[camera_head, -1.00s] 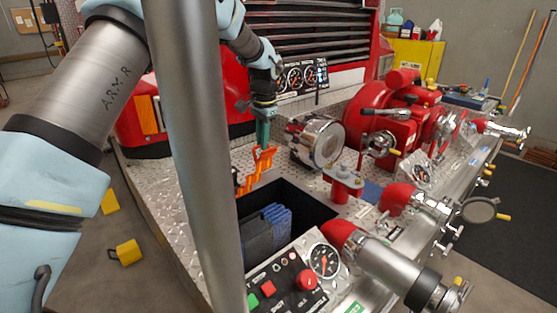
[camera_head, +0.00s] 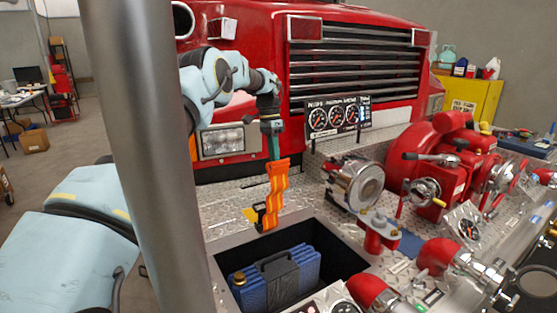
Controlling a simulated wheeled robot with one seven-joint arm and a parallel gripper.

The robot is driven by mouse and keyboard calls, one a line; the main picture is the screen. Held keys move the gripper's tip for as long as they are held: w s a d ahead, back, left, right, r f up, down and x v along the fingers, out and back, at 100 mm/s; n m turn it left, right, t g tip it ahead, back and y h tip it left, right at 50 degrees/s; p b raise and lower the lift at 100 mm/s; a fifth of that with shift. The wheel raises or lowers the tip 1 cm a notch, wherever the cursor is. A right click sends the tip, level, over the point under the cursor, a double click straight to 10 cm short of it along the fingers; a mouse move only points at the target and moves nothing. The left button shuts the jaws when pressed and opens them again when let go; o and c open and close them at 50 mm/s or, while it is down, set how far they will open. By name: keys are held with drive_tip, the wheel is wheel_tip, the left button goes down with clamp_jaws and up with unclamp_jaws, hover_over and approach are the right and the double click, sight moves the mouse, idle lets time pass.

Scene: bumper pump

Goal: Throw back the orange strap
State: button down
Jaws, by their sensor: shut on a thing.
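The orange strap (camera_head: 276,190) stands up at the far left edge of the recessed bin (camera_head: 330,234) in the bumper deck. Its lower end is at a small black buckle (camera_head: 259,214) by the bin's rim. My gripper (camera_head: 273,155) points down and is shut on the strap's upper end, above the deck. Inside the bin lies a dark blue case (camera_head: 298,268) with a black handle band across it. The strap is clear of the case's top. The fingertips are small in this view.
Right of the bin stand a chrome siren (camera_head: 357,183), a red valve post (camera_head: 378,232) and the red pump (camera_head: 438,165). The gauge panel (camera_head: 337,116) and red truck grille (camera_head: 352,60) are close behind my gripper. Bare tread plate (camera_head: 225,212) lies left of the bin.

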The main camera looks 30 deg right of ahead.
drive_tip(key=shift+w+a+f, duration=0.15)
drive_tip(key=shift+a+f, duration=0.3)
drive_tip(key=shift+f, duration=0.1)
drive_tip(key=c, duration=1.1)
unclamp_jaws()
drive_tip(key=shift+w+d, duration=0.1)
drive_tip(key=shift+o, duration=1)
drive_tip(key=shift+d+r, duration=0.15)
drive_tip(key=shift+r, duration=0.1)
drive_tip(key=shift+r, duration=0.1)
drive_tip(key=v, duration=0.7)
drive_tip(key=shift+b, duration=0.45)
drive_tip(key=shift+r, duration=0.15)
